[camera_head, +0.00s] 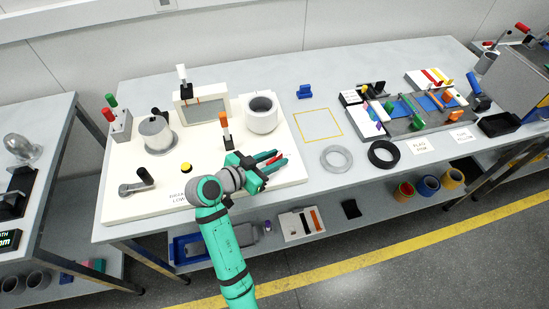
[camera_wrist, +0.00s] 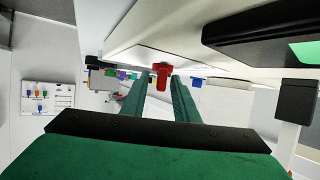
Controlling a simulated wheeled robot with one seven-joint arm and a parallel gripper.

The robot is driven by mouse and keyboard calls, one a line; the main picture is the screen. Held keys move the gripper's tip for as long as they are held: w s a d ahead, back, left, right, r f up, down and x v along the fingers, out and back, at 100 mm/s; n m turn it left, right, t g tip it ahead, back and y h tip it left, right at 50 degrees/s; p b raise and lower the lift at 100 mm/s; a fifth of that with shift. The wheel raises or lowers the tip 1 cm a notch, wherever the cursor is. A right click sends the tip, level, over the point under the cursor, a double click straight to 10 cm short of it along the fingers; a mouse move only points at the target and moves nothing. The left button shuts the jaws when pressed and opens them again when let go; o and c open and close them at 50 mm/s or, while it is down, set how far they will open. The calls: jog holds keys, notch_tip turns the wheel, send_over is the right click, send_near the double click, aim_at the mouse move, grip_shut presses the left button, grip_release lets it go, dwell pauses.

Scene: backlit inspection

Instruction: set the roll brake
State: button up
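My gripper (camera_head: 279,157) is low over the front right of the white board (camera_head: 205,190), its green fingers spread apart. A small red handle (camera_head: 273,158) shows between the fingers. In the wrist view the red handle (camera_wrist: 162,75) stands near the fingertips (camera_wrist: 157,80), with gaps on both sides; I see no grip on it. I cannot tell for certain that this handle is the roll brake. An orange-tipped lever (camera_head: 225,127) stands upright on the board behind my gripper. A white roll-like cylinder (camera_head: 262,114) stands at the board's back right.
The board also carries a grey cylinder (camera_head: 155,134), a framed screen (camera_head: 206,110), a yellow button (camera_head: 186,168), a black-knobbed crank (camera_head: 136,187) and a red-and-green lever box (camera_head: 118,124). Rings (camera_head: 337,158) lie right of the board. A yellow-outlined square (camera_head: 319,125) is empty.

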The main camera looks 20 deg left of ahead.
jog(key=v, duration=1.1)
jog(key=shift+w+f, duration=0.1)
jog(key=shift+w, duration=0.05)
dwell(0.3)
